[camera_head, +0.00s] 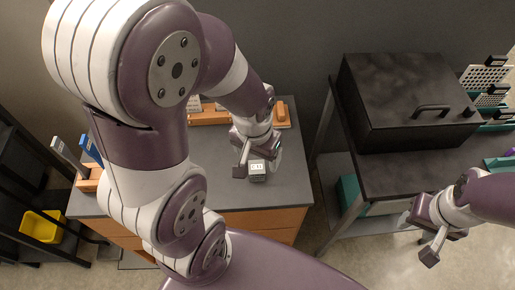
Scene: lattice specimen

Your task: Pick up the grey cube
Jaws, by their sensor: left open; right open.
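The grey cube (257,176), with a pale marked label on its face, sits on the dark top of the wooden-sided cabinet (290,188) in the middle of the view. My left gripper (257,169) is over the cube from behind, its fingers apart with one at each side of it. I cannot tell whether either finger touches the cube. My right gripper (418,240) is open and empty, over the floor in front of the right table. My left arm hides much of the cabinet's left and middle part.
A large black box with a handle (400,95) stands on the right table (385,180). White and teal racks (485,80) stand at its far right. Wooden holders (208,116) line the cabinet's back. A yellow bin (40,227) is on the left shelf. The cabinet's front right is clear.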

